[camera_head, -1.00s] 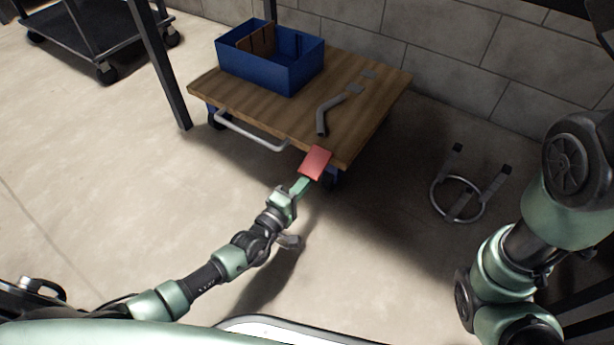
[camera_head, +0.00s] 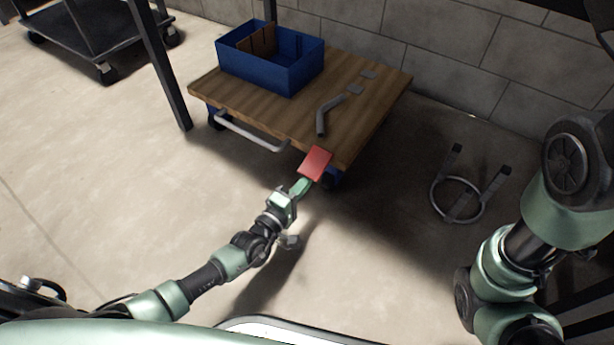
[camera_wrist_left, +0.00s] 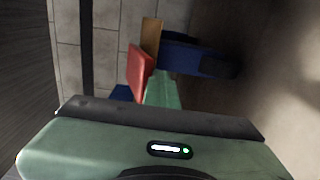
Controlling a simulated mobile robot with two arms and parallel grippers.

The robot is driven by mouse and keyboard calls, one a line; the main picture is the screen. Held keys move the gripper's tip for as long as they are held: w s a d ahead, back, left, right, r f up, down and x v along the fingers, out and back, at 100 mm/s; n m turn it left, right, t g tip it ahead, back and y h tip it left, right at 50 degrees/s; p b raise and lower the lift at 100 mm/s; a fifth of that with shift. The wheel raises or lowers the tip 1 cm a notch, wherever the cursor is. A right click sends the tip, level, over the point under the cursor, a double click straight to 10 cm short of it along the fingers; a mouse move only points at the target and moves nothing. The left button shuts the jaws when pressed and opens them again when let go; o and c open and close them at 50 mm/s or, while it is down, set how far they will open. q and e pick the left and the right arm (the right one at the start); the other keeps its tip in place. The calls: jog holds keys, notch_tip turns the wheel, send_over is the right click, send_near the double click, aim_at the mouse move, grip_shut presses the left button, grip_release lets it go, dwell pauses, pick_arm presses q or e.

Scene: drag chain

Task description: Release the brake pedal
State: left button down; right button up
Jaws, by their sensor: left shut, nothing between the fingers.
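The red brake pedal (camera_head: 315,163) sits at the front right corner of the wooden cart, close to its wheel. It also shows in the left wrist view (camera_wrist_left: 138,72), just beside my green fingers. My left gripper (camera_head: 303,187) is shut with nothing held. Its fingertips are at the near, lower edge of the pedal; I cannot tell whether they touch it. In the left wrist view its green fingers (camera_wrist_left: 162,92) lie to the right of the pedal. My right arm comes in at the right edge of the head view, but its gripper is not seen.
The cart's wooden deck (camera_head: 235,103) carries a blue box (camera_head: 285,75) and a grey bent bar (camera_head: 324,115). A metal handle (camera_head: 250,133) runs along its front. A ring-shaped metal stand (camera_head: 457,218) is on the floor at right. The floor left of my arm is clear.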

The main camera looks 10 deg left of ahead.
pick_arm(q)
jog(key=shift+r+p, duration=0.95)
jog(key=shift+r, duration=0.4)
jog(key=shift+w+f, duration=0.1)
jog(key=f+p+v, duration=0.1)
jog(key=v, duration=0.7)
